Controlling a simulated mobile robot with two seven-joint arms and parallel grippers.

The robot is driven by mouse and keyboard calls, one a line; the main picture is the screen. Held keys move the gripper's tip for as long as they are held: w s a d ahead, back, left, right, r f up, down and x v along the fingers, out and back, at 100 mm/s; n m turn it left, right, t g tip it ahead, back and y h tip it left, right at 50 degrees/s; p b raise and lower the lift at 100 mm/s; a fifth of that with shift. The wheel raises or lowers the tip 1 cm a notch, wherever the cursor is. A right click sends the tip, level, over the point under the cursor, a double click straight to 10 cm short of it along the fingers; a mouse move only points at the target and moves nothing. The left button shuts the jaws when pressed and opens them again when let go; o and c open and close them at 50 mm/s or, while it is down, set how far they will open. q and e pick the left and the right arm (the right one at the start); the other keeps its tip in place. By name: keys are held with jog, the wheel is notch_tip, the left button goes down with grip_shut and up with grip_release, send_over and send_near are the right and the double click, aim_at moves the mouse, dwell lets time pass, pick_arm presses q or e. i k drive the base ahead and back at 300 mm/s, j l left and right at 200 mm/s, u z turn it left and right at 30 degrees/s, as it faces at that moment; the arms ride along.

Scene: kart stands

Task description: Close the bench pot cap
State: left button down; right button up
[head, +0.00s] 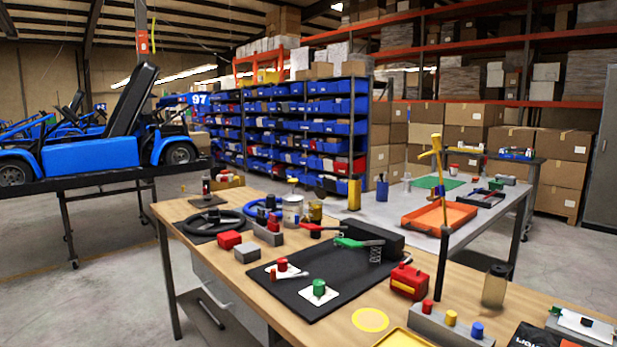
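A small translucent brownish pot (493,289) with a dark cap (500,270) stands upright at the right part of the near wooden workbench (215,265). It looks like the bench pot, but I cannot be sure. The cap sits at the pot's top; whether it is fully shut is too small to tell. A metal tin (292,209) and a small amber jar (316,212) stand farther back on the same bench. Neither of my grippers is in view.
A black mat (335,283) holds red and green knobs on white plates. A red box (409,281), a grey block (440,326) with coloured caps and a tall dark post (443,240) stand near the pot.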

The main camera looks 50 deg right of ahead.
aim_at(321, 193)
jog(key=i+u, duration=0.1)
jog(key=i, duration=1.25)
jog(key=i+j+z, duration=0.1)
jog(key=z, duration=0.3)
jog(key=i+j+z, duration=0.2)
jog(key=z, duration=0.15)
jog(key=i+j+z, duration=0.2)
jog(key=z, duration=0.2)
jog(key=i+j, duration=0.05)
